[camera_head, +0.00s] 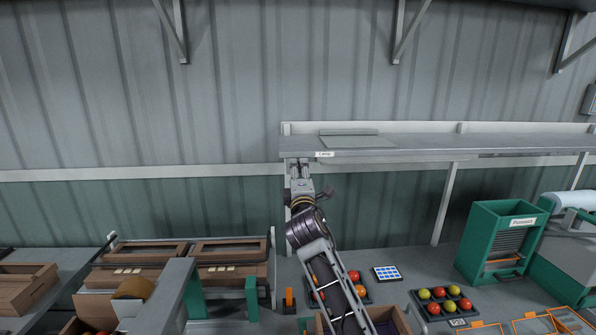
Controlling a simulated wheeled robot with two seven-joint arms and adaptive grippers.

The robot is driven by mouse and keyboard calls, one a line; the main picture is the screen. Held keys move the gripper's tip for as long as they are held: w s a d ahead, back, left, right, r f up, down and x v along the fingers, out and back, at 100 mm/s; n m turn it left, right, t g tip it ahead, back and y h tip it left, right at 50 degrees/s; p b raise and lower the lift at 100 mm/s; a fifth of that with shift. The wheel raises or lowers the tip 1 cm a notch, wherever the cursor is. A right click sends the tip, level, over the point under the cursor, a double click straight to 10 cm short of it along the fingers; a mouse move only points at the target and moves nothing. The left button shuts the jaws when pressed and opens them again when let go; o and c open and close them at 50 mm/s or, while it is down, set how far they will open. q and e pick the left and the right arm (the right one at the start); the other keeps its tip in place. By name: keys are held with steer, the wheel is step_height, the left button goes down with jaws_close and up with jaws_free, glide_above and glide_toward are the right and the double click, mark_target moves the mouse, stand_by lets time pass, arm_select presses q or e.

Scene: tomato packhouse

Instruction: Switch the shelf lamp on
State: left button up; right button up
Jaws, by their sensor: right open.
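A grey shelf (420,143) runs along the wall at the right. A small white label (324,154), seemingly reading "Lamp", is on its front edge near the left end. No lamp body or switch shows clearly, and no glow shows under the shelf. My right gripper (298,163) is raised with its fingertips up at the shelf's left front corner, just left of the label. It is open and seems empty; whether it touches the shelf I cannot tell. My left gripper is not in view.
Below the shelf stand a green machine (500,240), a tray of tomatoes (442,309) and a blue-white card (386,273). Wooden crates (232,267) are at the left. A shelf post (444,205) stands right of my arm. The wall area left of the shelf is clear.

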steer(key=shift+w+r, duration=0.15)
steer(key=shift+w, duration=0.75)
